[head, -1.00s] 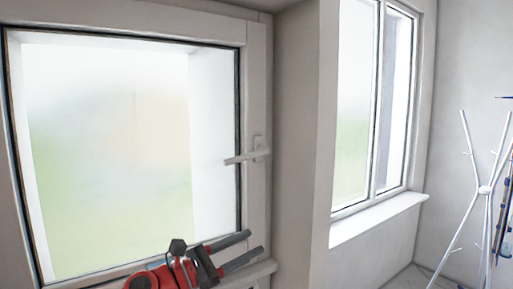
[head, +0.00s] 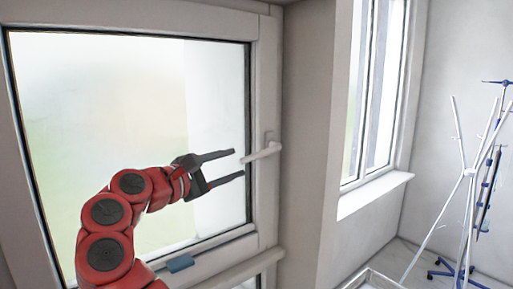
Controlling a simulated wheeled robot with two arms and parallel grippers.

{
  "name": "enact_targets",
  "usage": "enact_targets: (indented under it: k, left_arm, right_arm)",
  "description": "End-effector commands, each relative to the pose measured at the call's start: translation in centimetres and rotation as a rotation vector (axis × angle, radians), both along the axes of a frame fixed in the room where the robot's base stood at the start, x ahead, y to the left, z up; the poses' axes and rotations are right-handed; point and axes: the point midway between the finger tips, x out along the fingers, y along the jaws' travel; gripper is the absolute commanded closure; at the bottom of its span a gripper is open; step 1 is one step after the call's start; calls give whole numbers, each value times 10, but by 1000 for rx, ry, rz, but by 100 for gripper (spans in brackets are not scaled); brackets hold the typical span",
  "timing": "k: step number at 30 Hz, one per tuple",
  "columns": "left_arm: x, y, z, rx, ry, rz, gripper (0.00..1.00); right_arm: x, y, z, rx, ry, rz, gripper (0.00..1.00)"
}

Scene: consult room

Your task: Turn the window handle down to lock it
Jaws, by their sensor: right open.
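The white window handle (head: 261,152) is on the right side of the near window's frame (head: 266,80). Its lever points left and slightly down, close to horizontal, with its tip over the glass edge. My right gripper (head: 238,163), on the red arm, is open and empty. Its two dark fingers point right toward the handle, one above the other. In the picture the lever's tip lies just right of the fingertips, between their heights. I cannot tell whether they touch. My left gripper is not in view.
A second window (head: 378,90) with a white sill (head: 375,194) is in the wall to the right. A white coat stand (head: 468,172) stands at the far right, beside a blue-based stand (head: 455,270). A small blue object (head: 180,263) lies below the near window's glass.

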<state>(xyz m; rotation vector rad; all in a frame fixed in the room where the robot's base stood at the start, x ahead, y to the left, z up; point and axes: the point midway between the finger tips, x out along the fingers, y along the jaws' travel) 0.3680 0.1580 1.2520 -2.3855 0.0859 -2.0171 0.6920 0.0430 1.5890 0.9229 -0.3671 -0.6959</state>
Motion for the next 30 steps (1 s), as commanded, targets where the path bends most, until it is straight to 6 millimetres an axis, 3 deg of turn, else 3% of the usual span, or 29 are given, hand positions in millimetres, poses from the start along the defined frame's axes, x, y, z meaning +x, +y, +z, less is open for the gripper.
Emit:
enact_targets:
  k: [3, 12, 24, 26, 30]
  left_arm:
    - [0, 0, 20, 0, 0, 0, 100]
    - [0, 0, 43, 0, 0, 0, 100]
    - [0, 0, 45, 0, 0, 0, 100]
    - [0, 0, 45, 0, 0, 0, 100]
    - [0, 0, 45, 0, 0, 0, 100]
  right_arm:
    - [21, -22, 4, 0, 6, -6, 49]
    - [57, -55, 2, -1, 4, -4, 49]
    - [65, -61, -1, -2, 1, -1, 49]
    - [64, -61, 0, -2, 1, -1, 56]
    - [64, -61, 0, -2, 1, -1, 82]
